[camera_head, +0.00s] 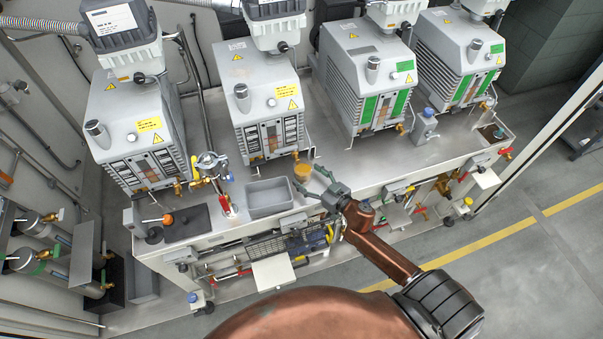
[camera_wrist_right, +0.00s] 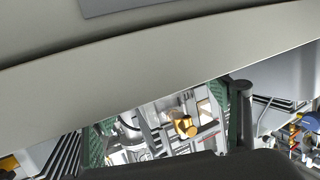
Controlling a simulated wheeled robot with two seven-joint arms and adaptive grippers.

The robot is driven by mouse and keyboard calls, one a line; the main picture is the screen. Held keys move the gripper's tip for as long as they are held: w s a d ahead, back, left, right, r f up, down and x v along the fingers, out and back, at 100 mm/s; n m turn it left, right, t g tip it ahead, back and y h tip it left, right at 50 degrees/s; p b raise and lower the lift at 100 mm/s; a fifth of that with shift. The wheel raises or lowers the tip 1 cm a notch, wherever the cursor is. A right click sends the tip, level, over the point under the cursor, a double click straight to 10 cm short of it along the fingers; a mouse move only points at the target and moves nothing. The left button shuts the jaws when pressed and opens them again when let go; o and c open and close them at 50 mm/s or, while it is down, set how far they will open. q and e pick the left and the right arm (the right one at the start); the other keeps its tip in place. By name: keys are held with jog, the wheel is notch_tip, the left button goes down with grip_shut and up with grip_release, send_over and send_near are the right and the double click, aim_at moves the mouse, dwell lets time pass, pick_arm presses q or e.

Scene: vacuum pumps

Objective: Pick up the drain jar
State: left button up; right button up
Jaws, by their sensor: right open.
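The drain jar (camera_head: 302,172) is a small round container with amber contents. In the head view it stands on the steel bench top near the front edge, below a brass drain valve (camera_head: 296,155). My right gripper (camera_head: 308,179) is open, its two fingers pointing at the jar from the front right, with the fingertips close beside it. I cannot tell whether they touch it. In the right wrist view the fingers (camera_wrist_right: 155,125) stand apart, with a brass-yellow fitting (camera_wrist_right: 186,126) showing between them; I cannot clearly make out the jar there. My left gripper is not in view.
A grey tray (camera_head: 268,213) stands left of the jar, and a dark mat (camera_head: 187,224) lies further left. Several grey vacuum pumps (camera_head: 262,100) line the back of the bench. A blue-capped bottle (camera_head: 424,127) stands to the right. The bench top right of the jar is fairly clear.

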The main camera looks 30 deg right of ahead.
aim_at(298, 169)
jog(key=x, duration=0.3)
jog(key=shift+f, duration=0.2)
jog(key=c, duration=0.7)
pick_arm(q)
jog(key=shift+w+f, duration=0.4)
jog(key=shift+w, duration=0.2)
pick_arm(e)
jog(key=shift+r, duration=0.15)
jog(key=c, duration=0.9)
